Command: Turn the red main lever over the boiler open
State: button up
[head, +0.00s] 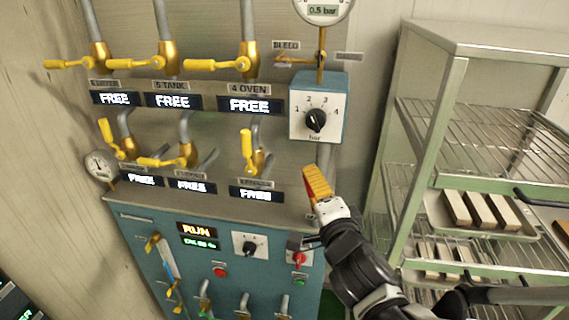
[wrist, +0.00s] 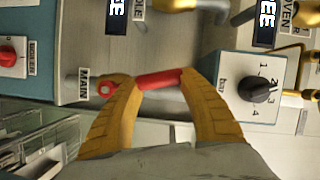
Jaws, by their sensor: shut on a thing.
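The red main lever (wrist: 160,78) shows in the wrist view beside the MAIN label (wrist: 84,87). Its handle runs across between the two yellow fingers of my gripper (wrist: 152,88), from its round hub on the left to the right finger. The fingers are closed on it at both sides. In the head view my gripper (head: 317,184) is in front of the panel's right edge, above the teal boiler cabinet (head: 140,230). There the lever is mostly hidden behind the fingers.
A pressure dial box (head: 318,108) sits just above my gripper. Yellow-handled valves (head: 252,155) and FREE displays are to the left. A metal rack (head: 410,205) with trays stands close on the right. A small red-knobbed switch (head: 298,258) is below.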

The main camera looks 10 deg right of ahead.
jog(key=shift+s+d+r+m+t+b, duration=0.15)
jog(key=shift+d+m+t+b, duration=0.25)
jog(key=shift+m, duration=0.3)
jog(key=shift+s+d+f+m+t+b, duration=0.1)
jog(key=shift+s+d+m+t+b, duration=0.2)
jog(key=shift+d+m, duration=0.35)
jog(key=shift+w, duration=0.1)
jog(key=o, duration=1.4)
jog(key=shift+a, duration=0.1)
